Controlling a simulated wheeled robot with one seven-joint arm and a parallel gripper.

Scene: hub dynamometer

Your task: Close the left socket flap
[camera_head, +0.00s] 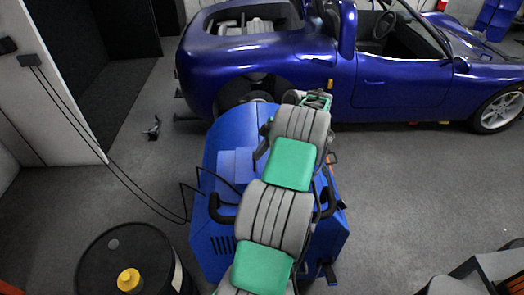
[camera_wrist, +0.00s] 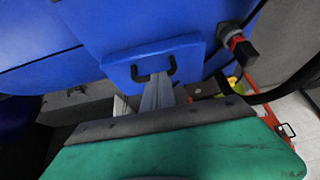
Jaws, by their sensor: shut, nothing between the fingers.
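In the wrist view a blue panel (camera_wrist: 115,66) with a small black pull handle (camera_wrist: 153,75) stands out from a larger blue housing. I cannot tell for sure whether this panel is the left socket flap. My gripper (camera_wrist: 158,92) is shut and empty, its narrow grey fingers pointing at the panel just below the handle. Whether the fingertips touch it is unclear. In the head view the blue machine (camera_head: 225,165) stands behind my arm, which covers much of it.
A black cable with a red-collared plug (camera_wrist: 236,40) is right of the panel. A black drum (camera_head: 105,260) with a yellow cap stands left. Cables run from the wall box (camera_head: 30,60) to the machine. A blue car (camera_head: 290,65) stands behind; floor (camera_head: 420,190) to the right is clear.

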